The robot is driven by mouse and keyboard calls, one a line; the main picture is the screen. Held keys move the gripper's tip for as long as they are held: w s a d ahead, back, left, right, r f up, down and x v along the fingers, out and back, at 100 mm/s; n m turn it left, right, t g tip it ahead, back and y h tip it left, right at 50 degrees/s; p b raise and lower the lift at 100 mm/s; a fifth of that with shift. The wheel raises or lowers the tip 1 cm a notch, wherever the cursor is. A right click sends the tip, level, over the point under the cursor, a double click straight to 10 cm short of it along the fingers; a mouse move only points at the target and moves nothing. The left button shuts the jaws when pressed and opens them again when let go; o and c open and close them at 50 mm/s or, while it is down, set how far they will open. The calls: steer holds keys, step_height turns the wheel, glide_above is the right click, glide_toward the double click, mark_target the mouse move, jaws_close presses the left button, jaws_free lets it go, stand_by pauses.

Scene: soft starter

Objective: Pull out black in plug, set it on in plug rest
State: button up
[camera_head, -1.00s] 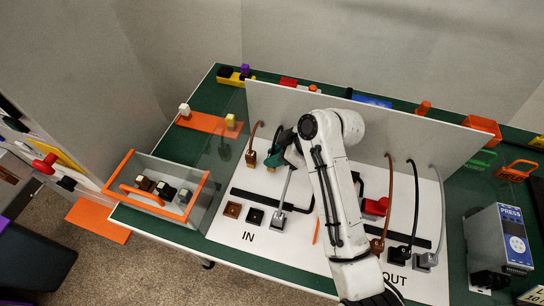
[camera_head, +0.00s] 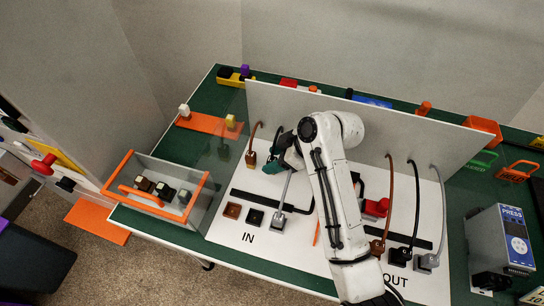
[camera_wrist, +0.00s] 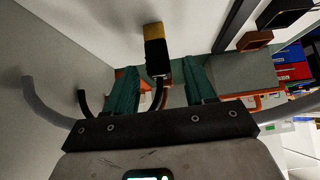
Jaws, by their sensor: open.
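The black in plug (camera_wrist: 155,48), a black body with a yellow end, is against the white board in the wrist view. Its black cable (camera_wrist: 159,92) runs back between my fingers. My gripper (camera_head: 265,171) is open; its green fingers (camera_wrist: 160,68) stand apart on either side of the cable, with the plug beyond their tips. In the head view my gripper hides the plug. The IN sockets, brown (camera_head: 232,210) and black (camera_head: 255,217), are empty, and the grey plug (camera_head: 278,220) sits beside them. I cannot tell which mark is the plug rest.
The brown plug (camera_head: 251,159) stands just left of my gripper. A black rail (camera_head: 258,199) lies between it and the sockets. A clear box with orange edges (camera_head: 158,186) stands at the left. OUT plugs (camera_head: 403,254) and the upright back panel (camera_head: 440,142) bound the right and rear.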

steer(key=b+v, duration=0.1)
steer(key=v, duration=0.9)
steer(key=shift+d+r, duration=0.2)
steer(key=shift+r, duration=0.1)
steer(key=shift+s, duration=0.1)
